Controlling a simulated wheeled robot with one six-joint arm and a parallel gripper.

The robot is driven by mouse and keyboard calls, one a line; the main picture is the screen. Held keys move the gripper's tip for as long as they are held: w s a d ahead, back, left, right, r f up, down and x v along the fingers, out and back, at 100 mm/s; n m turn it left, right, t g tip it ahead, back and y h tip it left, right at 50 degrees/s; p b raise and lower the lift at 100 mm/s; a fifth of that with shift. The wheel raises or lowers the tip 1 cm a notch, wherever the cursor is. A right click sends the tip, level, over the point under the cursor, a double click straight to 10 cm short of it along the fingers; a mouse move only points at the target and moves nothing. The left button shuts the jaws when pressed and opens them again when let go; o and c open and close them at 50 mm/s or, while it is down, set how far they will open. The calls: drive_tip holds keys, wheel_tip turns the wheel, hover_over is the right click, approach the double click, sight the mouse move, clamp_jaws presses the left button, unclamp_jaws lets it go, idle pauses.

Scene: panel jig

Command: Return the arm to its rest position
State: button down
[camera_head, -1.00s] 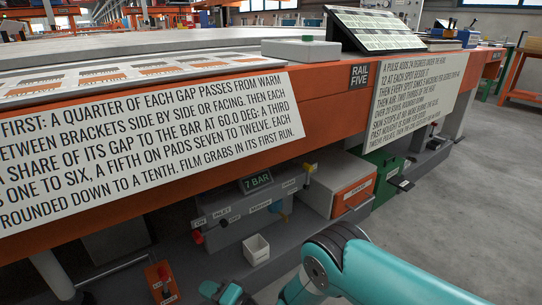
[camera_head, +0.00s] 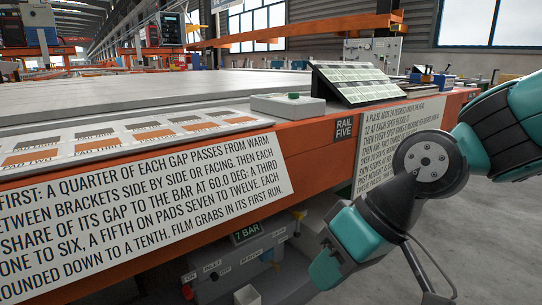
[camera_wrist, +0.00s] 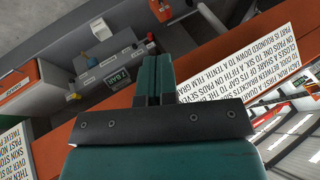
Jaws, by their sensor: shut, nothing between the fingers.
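My gripper (camera_wrist: 153,72) shows in the wrist view with its two green fingers together and nothing between them. In the head view my teal and black arm comes in from the right edge and bends down. There my gripper (camera_head: 328,268) hangs in front of the orange rail (camera_head: 300,150), near its lower edge, and is empty. I cannot tell from the picture how far it stands off the rail.
A lettered white panel (camera_head: 140,220) hangs on the rail, and a second panel (camera_head: 400,125) is partly behind my arm. A grey box with a green button (camera_head: 288,104) and a sloped display (camera_head: 358,82) stand on top. Grey floor (camera_head: 500,230) is open at right.

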drive_tip(key=s+d+r+h+p, duration=0.2)
drive_tip(key=s+d, duration=0.6)
drive_tip(key=s, duration=0.1)
wheel_tip(320, 180, up, 37)
drive_tip(key=p, duration=3.6)
drive_tip(key=shift+w+a, duration=0.2)
drive_tip(key=shift+w, duration=0.2)
drive_tip(key=c, duration=1.7)
unclamp_jaws()
drive_tip(key=shift+r+p, duration=0.15)
drive_tip(key=shift+p, duration=0.2)
drive_tip(key=shift+c, duration=0.2)
drive_tip(key=o, duration=0.7)
drive_tip(key=shift+c, duration=0.2)
drive_tip(key=shift+a, duration=0.1)
